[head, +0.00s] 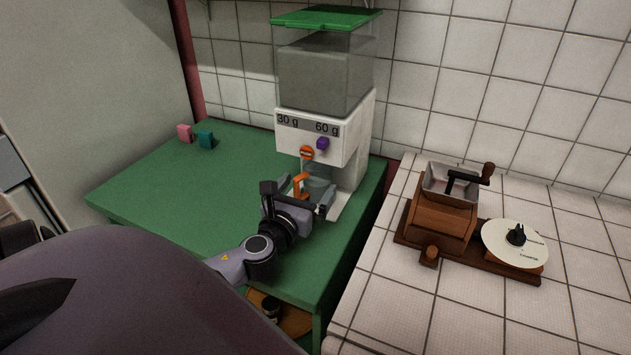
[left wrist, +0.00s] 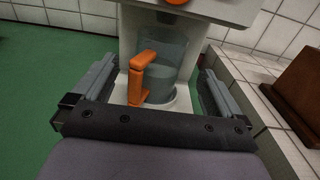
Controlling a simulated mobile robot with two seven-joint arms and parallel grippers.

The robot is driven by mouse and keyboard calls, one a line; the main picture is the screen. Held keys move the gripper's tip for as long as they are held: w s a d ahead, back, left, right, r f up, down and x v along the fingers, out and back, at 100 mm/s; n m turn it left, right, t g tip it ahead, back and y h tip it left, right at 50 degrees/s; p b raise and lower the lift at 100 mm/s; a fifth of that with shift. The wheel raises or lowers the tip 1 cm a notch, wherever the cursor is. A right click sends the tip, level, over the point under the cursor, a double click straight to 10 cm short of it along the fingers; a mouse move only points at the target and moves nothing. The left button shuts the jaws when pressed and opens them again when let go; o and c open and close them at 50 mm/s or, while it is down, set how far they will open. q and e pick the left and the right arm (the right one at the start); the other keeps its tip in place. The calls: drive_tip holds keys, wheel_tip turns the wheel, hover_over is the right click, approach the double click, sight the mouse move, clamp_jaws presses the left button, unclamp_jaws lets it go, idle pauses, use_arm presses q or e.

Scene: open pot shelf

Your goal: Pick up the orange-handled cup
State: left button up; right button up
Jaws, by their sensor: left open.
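The clear cup with an orange handle (head: 301,186) stands under the spout of the dispenser (head: 354,140). In the left wrist view the orange handle (left wrist: 137,80) faces me and the clear cup body (left wrist: 168,82) is behind it, on the dispenser's pale base. My left gripper (head: 296,195) is in front of the cup. Its two fingers are spread wide, one to each side of the cup in the left wrist view (left wrist: 155,100). The gripper is open and holds nothing. It hides part of the cup's lower body in the head view. My right gripper is not in view.
A pink block (head: 184,133) and a teal block (head: 206,139) sit at the back left of the green table (head: 140,187). A wooden grinder (head: 440,218) and a white dial (head: 515,245) stand on the tiled counter at right. Tiled walls close the back.

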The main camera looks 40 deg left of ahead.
sight(312, 180)
use_arm(q)
drive_tip(key=shift+x, duration=2.6)
drive_tip(key=shift+c, duration=0.3)
drive_tip(key=c, duration=1.1)
drive_tip(key=shift+r, duration=0.1)
drive_tip(key=shift+c, duration=0.2)
